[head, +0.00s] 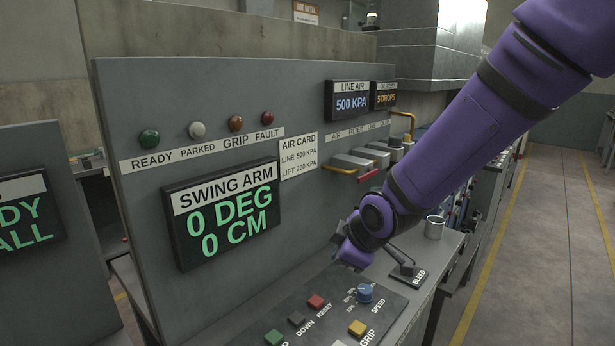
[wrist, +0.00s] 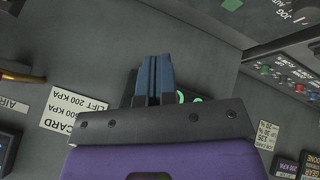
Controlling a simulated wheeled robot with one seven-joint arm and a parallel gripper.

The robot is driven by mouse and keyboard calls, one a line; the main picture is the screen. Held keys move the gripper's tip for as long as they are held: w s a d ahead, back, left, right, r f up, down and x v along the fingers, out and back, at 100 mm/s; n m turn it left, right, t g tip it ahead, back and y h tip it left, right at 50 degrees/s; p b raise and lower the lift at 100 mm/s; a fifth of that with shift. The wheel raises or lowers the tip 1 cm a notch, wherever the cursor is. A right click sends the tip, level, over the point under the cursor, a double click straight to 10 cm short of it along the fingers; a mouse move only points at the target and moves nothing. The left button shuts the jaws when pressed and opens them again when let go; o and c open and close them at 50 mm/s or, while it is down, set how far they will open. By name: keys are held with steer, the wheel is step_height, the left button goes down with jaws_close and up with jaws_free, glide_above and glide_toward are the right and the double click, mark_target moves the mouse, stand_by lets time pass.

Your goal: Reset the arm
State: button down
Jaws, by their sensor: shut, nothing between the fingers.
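The red RESET button (head: 316,301) sits on the sloped control panel (head: 408,303), beside a dark button (head: 296,318) labelled DOWN. A green button (head: 274,337) is at the panel's lower edge. The swing arm display (head: 221,213) reads 0 DEG and 0 CM. My gripper (head: 347,256) is in the air above and behind the panel, apart from the RESET button. In the wrist view its two fingers (wrist: 154,78) are together and empty, pointing at grey surface. They and the gripper body partly cover a display with green characters. The RESET button is not identifiable there.
A yellow GRIP button (head: 357,327), blue SPEED knob (head: 365,292) and BLEED lever (head: 403,262) are nearby. A metal mug (head: 434,227) stands at the bench's right. Red and yellow valve handles (head: 368,175) stick out behind my arm. READY, PARKED, GRIP and FAULT lamps (head: 197,130) line the upright board.

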steer(key=s+d+r+m+h, duration=0.2)
steer(key=s+d+r+m, duration=0.2)
steer(key=d+r, duration=0.45)
steer(key=s+d+r+m+h, duration=0.1)
steer(key=s+d+r+m, duration=0.3)
steer(key=s+d, duration=0.3)
steer(key=s+d+r+m+h, duration=0.1)
steer(key=s+d+r+m, duration=0.3)
steer(key=s+d+m, duration=0.3)
steer(key=s, duration=0.5)
steer(key=shift+s+d+r+g, duration=0.15)
steer(key=shift+d+r+g, duration=0.05)
steer(key=shift+d+g, duration=0.2)
